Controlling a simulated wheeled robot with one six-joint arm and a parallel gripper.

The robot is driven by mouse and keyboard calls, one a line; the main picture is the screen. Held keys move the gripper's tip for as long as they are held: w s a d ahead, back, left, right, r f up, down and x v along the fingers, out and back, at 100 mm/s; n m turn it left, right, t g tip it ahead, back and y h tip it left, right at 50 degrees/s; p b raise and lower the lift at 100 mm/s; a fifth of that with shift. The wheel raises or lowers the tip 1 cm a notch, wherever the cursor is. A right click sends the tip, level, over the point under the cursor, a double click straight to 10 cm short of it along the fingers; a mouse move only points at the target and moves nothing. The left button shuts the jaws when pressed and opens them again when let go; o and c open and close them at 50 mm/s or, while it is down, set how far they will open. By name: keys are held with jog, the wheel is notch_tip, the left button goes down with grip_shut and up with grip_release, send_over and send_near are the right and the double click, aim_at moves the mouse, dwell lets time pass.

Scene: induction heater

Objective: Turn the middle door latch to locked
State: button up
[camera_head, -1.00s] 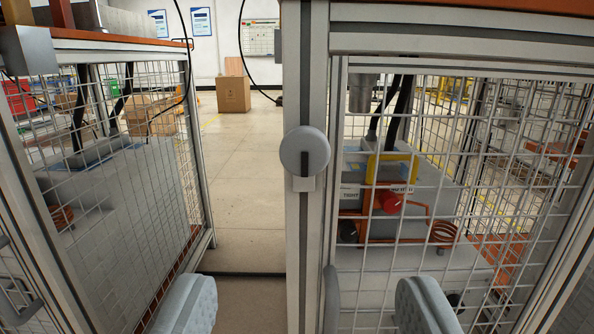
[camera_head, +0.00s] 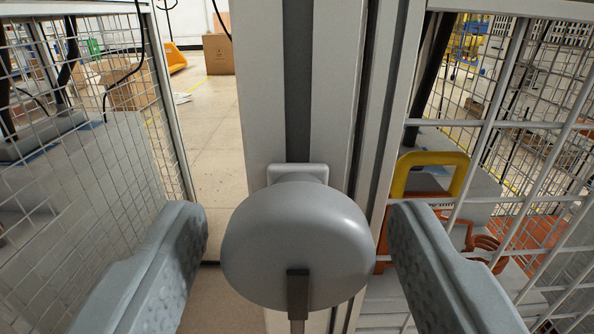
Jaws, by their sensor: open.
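The door latch (camera_head: 298,235) is a round grey knob on a small light square base (camera_head: 297,171), fixed to a grey upright post (camera_head: 275,70). A dark slot shows low on the knob's face, with a grey bar hanging down from it. My gripper (camera_head: 300,225) is open, with one padded finger left of the knob and the other right of it. The knob lies between the fingers, and I see gaps on both sides. The lower end of the bar is cut off by the bottom edge of the view.
A mesh panel (camera_head: 150,110) stands left of the post, and a mesh enclosure (camera_head: 520,125) stands right, with a yellow handle (camera_head: 432,160) and orange tubing inside. Cardboard boxes (camera_head: 218,53) stand on the open floor behind.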

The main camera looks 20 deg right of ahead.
jog(key=shift+w+d, duration=0.15)
jog(key=shift+w, duration=0.35)
jog(key=c, duration=0.9)
jog(key=shift+c, duration=0.2)
